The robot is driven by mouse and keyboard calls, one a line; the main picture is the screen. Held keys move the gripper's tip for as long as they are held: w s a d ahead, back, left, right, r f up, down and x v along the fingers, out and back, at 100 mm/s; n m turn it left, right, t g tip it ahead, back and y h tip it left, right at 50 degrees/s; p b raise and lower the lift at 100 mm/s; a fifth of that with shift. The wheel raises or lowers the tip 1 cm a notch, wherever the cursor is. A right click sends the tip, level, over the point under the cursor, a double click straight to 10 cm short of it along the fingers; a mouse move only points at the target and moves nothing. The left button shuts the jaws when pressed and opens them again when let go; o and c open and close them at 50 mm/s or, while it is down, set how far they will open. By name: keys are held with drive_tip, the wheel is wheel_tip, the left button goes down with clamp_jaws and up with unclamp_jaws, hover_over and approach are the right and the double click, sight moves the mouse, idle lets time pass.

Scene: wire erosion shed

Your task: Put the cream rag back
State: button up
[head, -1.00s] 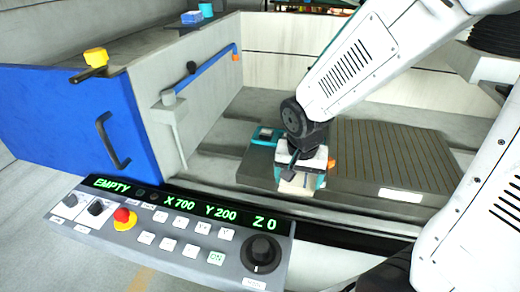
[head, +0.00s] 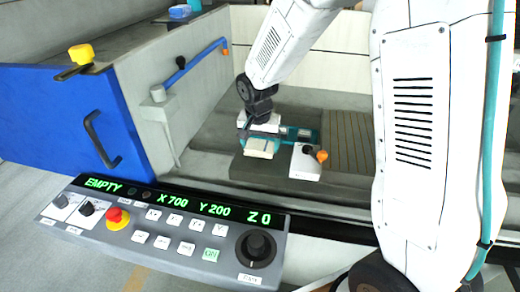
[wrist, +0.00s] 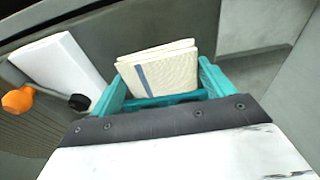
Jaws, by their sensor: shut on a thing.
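The cream rag (head: 259,149) is a folded, pale pad held at my gripper (head: 258,140). In the wrist view the rag (wrist: 158,72) shows a blue stripe and sits between the two teal fingers of my gripper (wrist: 160,88), which is shut on it. In the head view it hangs over the left part of the machine's grey bed. I cannot tell whether its lower edge touches the bed.
A white block (head: 304,163) with an orange knob (head: 321,156) stands just right of my gripper. The blue door (head: 60,120) and control panel (head: 170,225) are at left and front. A blue rail (head: 195,63) runs along the left wall.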

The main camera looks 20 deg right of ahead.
sight(259, 150)
drive_tip(key=shift+f, duration=1.2)
drive_tip(key=shift+f, duration=0.15)
drive_tip(key=o, duration=0.9)
drive_tip(key=r, duration=0.4)
drive_tip(key=s+r, duration=0.1)
drive_tip(key=r, duration=0.2)
drive_tip(key=a+r, duration=0.1)
drive_tip(key=r, duration=0.3)
drive_tip(key=shift+s+r, duration=0.2)
drive_tip(key=shift+r, duration=0.15)
drive_tip(key=s+d+r+n, duration=0.3)
drive_tip(key=s+r, duration=0.5)
drive_tip(key=s, duration=0.5)
drive_tip(key=shift+s+d+r+n+y, duration=0.25)
drive_tip(key=shift+s+n, duration=0.4)
drive_tip(key=shift+s, duration=2.1)
drive_tip(key=shift+s+d+r+n+y, duration=0.1)
drive_tip(key=shift+s+d+r+n, duration=0.35)
drive_tip(key=shift+s, duration=2.3)
drive_tip(key=shift+s+a+r+n+y, duration=0.15)
drive_tip(key=shift+s+n, duration=0.65)
drive_tip(key=shift+s, duration=1.95)
